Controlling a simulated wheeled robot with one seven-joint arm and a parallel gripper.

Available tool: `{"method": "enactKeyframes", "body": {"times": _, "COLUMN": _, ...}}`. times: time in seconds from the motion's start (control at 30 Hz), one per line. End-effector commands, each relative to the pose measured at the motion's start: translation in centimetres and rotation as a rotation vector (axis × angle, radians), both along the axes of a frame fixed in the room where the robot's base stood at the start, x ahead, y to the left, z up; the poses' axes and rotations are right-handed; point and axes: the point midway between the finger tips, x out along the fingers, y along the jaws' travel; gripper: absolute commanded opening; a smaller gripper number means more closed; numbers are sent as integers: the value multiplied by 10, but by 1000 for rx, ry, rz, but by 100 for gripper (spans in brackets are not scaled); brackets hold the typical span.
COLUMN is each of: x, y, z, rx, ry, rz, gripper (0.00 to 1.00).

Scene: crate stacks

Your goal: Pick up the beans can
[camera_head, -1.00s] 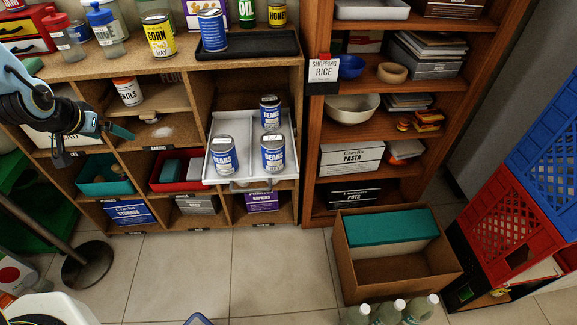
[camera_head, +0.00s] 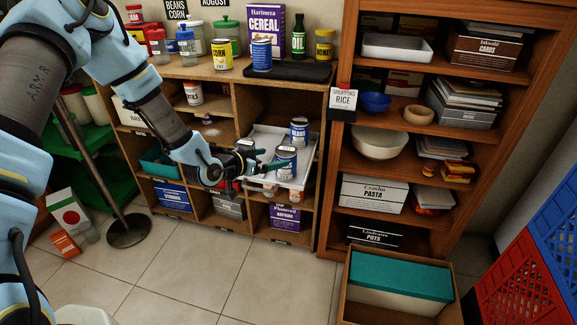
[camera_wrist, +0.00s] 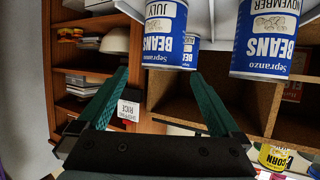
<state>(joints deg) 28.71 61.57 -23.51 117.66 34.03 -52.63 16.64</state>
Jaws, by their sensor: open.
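Blue-and-white beans cans stand in a white tray (camera_head: 301,180) that sticks out from a shelf compartment. The front right can (camera_head: 286,161) is beside my fingertips, and the rear can (camera_head: 299,131) stands behind it. In the wrist view a can marked JULY (camera_wrist: 165,32) lies just beyond and between my open fingers (camera_wrist: 160,78). A can marked NOVEMBER (camera_wrist: 265,38) is to the right, and a third shows partly behind the JULY can. No can is held, and whether a finger touches one cannot be told.
The counter above holds a corn can (camera_head: 222,54), another blue can (camera_head: 261,54) and a black tray (camera_head: 290,72). A tall bookcase (camera_head: 327,200) stands close on the right. An open box (camera_head: 345,280) and crates are on the floor, with free tiles in front.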

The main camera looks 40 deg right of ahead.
Motion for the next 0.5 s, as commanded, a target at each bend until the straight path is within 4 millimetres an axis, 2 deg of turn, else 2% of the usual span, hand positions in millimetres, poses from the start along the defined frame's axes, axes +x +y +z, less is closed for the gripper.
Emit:
{"method": "enactKeyframes", "body": {"times": 0.1, "x": 2, "y": -18, "z": -6, "rx": 1, "ry": 1, "rz": -2, "gripper": 100}}
{"method": "enactKeyframes", "body": {"times": 0.37, "x": 5, "y": -36, "z": -14, "rx": 2, "ry": 2, "rz": -1, "gripper": 100}}
{"method": "enactKeyframes", "body": {"times": 0.5, "x": 9, "y": -54, "z": -19, "rx": 1, "ry": 2, "rz": 0, "gripper": 100}}
